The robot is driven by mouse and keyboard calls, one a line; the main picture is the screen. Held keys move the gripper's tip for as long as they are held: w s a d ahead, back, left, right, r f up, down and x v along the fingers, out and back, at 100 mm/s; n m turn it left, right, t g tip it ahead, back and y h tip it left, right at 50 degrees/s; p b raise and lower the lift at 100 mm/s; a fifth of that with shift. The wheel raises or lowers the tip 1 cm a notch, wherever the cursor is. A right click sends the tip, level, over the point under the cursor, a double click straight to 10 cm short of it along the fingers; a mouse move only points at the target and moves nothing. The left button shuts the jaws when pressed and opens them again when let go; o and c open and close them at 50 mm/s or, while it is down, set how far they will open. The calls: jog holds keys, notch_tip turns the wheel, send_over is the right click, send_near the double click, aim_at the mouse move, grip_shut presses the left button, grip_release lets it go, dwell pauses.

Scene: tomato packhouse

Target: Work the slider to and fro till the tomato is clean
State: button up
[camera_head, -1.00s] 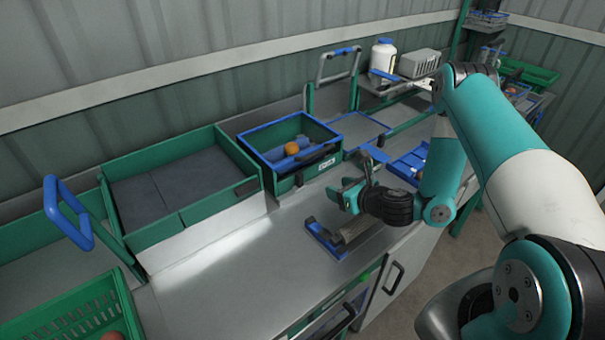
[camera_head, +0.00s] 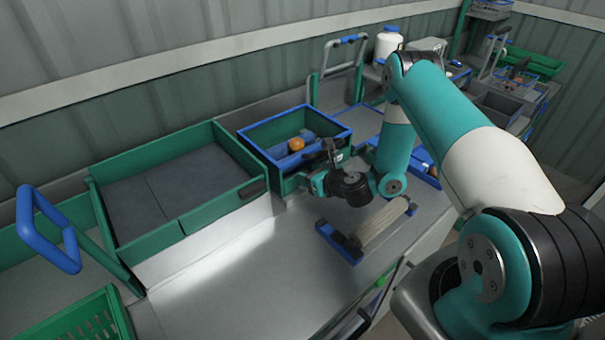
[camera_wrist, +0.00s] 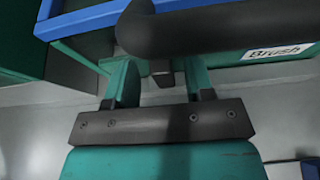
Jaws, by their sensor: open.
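The brush box (camera_head: 258,157) is green with a blue rim and stands on the bench in the head view. An orange-red tomato (camera_head: 296,144) lies inside it beside a blue part; how clean it is I cannot tell. My gripper (camera_head: 316,172) is open at the box's front right. In the wrist view a thick black handle bar (camera_wrist: 225,30) crosses just beyond or over the fingertips of my gripper (camera_wrist: 157,75). Whether the fingers touch the bar I cannot tell. The box's wall with a "Brush" label (camera_wrist: 279,51) is behind the bar.
A green-edged tray with grey pads (camera_head: 170,190) stands left of the box. A blue-ended holder with a ribbed roller (camera_head: 338,242) lies on the bench in front. A blue-handled frame (camera_head: 50,250) rises at left. The bench front left (camera_head: 235,280) is clear.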

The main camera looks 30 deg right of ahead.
aim_at(292, 179)
jog(key=shift+d, duration=0.1)
grip_shut()
jog(key=shift+s+a, duration=0.2)
jog(key=shift+a, duration=1)
jog(key=shift+s+a, duration=0.15)
jog(key=shift+a, duration=1)
grip_release()
